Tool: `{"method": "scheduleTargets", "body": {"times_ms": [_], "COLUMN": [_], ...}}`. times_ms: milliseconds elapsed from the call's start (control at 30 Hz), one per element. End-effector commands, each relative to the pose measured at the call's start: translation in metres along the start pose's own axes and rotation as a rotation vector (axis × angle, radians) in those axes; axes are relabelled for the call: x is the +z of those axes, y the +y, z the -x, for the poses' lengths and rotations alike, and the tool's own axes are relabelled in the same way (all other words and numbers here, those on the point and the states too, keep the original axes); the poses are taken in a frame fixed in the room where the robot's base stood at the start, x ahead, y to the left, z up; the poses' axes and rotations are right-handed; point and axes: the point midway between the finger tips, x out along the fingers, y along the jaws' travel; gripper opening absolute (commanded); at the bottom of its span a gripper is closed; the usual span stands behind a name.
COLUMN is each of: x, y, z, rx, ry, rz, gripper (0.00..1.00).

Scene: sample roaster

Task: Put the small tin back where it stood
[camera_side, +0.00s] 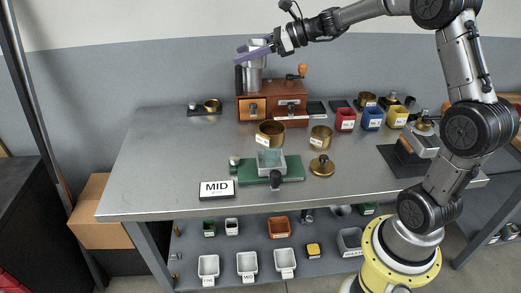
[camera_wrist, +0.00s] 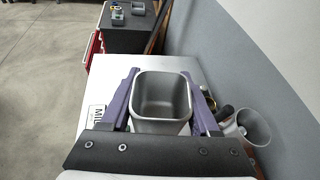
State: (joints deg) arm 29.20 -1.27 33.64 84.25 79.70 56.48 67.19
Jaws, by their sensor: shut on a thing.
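A small grey metal tin with a rounded square mouth (camera_wrist: 163,98) is between the purple fingers of my gripper (camera_wrist: 165,108) in the wrist view. It looks empty and upright. In the side view my gripper (camera_side: 256,51) is shut on it, high at the back of the bench. The tin is largely covered by the fingers there. Just below is the grinder (camera_side: 252,78), with a silver upper part on a brown wooden body. A round silver cup-like part shows right of the tin in the wrist view (camera_wrist: 254,125). Whether the tin touches the grinder is unclear.
Brass cups (camera_side: 271,135) stand in front of the grinder. A green scale (camera_side: 256,175) with a clear container and a MID sign (camera_side: 217,190) are nearer the front. Red, blue and yellow bins (camera_side: 371,119) stand right. The bench's left side (camera_side: 160,155) is clear.

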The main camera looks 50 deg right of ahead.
Motion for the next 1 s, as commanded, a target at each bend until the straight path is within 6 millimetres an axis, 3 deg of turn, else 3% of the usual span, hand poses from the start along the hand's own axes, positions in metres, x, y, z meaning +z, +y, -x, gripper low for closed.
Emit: {"method": "scheduleTargets", "body": {"times_ms": [300, 567, 800, 1000], "x": [-0.001, -0.073, -0.149, -0.183], "y": [-0.013, -0.005, 0.002, 0.004], "z": [0.009, -0.021, -0.052, -0.067], "rx": [0.178, 0.183, 0.188, 0.189], "ry": [-0.009, -0.007, -0.005, -0.006], "rz": [0.035, 0.013, -0.004, -0.006], "gripper": [0.00, 0.00, 0.00, 0.00]}}
